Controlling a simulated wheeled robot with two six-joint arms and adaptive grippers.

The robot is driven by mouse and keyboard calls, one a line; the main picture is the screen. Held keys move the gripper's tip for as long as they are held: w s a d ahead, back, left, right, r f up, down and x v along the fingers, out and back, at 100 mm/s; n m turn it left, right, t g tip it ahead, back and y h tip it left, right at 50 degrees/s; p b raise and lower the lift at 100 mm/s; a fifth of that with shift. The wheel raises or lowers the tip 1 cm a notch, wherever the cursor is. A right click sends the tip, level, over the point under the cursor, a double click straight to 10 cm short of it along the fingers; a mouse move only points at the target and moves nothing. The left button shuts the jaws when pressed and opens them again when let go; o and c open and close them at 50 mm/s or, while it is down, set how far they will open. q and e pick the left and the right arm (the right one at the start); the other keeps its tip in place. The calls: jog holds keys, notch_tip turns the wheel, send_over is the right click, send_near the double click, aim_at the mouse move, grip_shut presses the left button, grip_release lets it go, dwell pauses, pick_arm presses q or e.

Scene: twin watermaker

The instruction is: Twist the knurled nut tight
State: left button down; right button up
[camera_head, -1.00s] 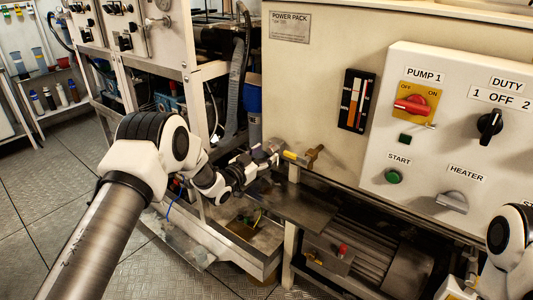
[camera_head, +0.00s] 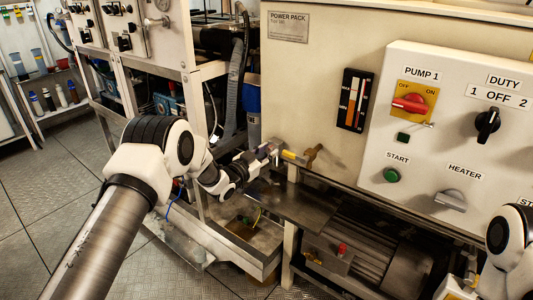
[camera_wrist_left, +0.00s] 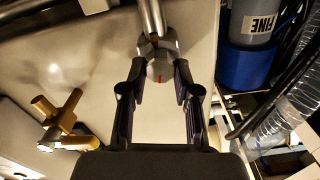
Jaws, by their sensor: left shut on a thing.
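The knurled nut (camera_wrist_left: 160,66) shows in the left wrist view as a grey metal collar with a red mark, at the end of a metal pipe (camera_wrist_left: 152,18). My left gripper (camera_wrist_left: 160,80) has one finger on each side of the nut and is shut on it. The nut is too small and too covered there to make out. My right gripper is not in view; only part of my right arm shows at the right edge.
The brass valve (camera_head: 313,153) is close to the right of my left gripper; it also shows in the left wrist view (camera_wrist_left: 62,122). A dark metal shelf (camera_head: 295,203) lies below. A blue-based canister (camera_wrist_left: 243,65) and a ribbed clear hose (camera_wrist_left: 283,120) stand at the right there.

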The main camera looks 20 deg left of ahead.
pick_arm(q)
jog(key=m+b, duration=0.2)
jog(key=m, duration=0.2)
jog(key=shift+d+f, duration=0.1)
jog(key=m+b, duration=0.2)
jog(key=m, duration=0.2)
jog(key=shift+d+f+m+b, duration=0.1)
jog(key=shift+m+b, duration=2.4)
jog(key=shift+m, duration=1.3)
jog(key=c, duration=0.8)
grip_release()
jog(key=shift+c, duration=0.2)
jog(key=shift+s, duration=0.1)
